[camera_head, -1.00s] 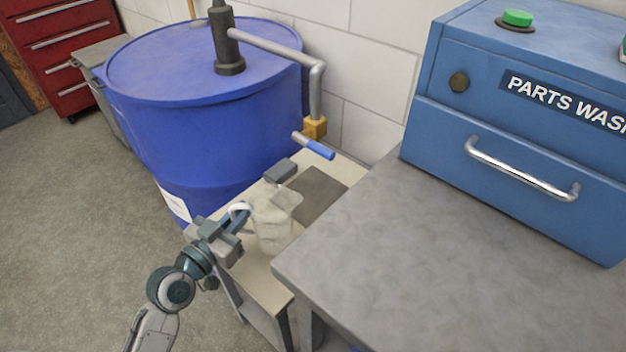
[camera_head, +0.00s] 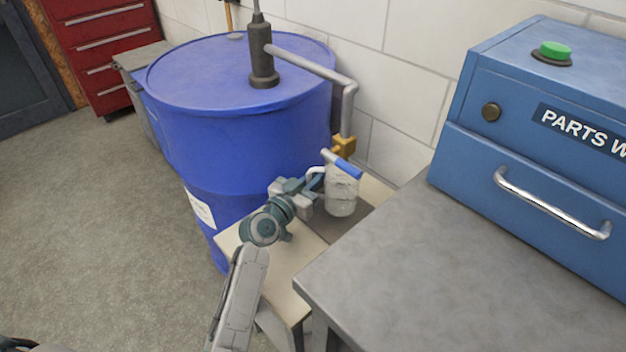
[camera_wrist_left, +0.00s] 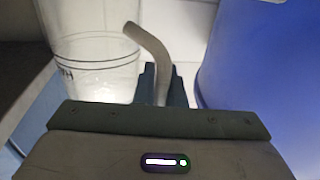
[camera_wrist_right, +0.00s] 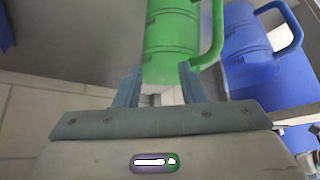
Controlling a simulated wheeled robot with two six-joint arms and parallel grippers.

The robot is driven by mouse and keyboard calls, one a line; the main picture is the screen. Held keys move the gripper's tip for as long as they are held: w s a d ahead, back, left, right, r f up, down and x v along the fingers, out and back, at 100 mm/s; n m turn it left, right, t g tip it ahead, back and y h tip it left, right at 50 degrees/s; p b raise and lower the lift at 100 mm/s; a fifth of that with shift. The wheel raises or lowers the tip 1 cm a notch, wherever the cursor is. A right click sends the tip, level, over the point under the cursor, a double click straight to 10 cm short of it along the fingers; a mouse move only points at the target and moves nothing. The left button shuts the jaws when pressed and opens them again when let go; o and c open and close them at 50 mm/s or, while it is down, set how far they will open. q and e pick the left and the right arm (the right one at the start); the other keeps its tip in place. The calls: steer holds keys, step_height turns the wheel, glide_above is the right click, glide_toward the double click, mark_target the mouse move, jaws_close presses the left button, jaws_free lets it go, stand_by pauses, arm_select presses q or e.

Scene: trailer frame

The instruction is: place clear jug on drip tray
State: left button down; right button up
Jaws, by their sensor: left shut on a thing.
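The clear jug (camera_head: 342,195) is upright in the head view, below the blue-handled tap. My left gripper (camera_head: 312,185) is shut on its handle, to the left of its body. In the left wrist view the jug (camera_wrist_left: 92,50) is at the upper left, with its handle (camera_wrist_left: 150,50) between the fingers (camera_wrist_left: 163,88). The drip tray (camera_head: 343,230) is a flat grey-brown patch on the small table, partly hidden behind the jug. I cannot tell whether the jug touches it. My right gripper (camera_wrist_right: 160,85) shows in its wrist view, fingers apart, near a green jug (camera_wrist_right: 172,38).
The blue drum (camera_head: 235,130) stands behind the small table (camera_head: 265,255). The tap's blue handle (camera_head: 349,170) overlaps the jug's top. A grey bench (camera_head: 430,270) with the blue parts washer (camera_head: 530,150) is at right. A blue jug (camera_wrist_right: 260,45) shows in the right wrist view.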

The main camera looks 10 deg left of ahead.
arm_select(q)
steer(key=shift+s+a+f, duration=0.1)
steer(key=shift+s+f, duration=0.05)
steer(key=shift+f, duration=0.05)
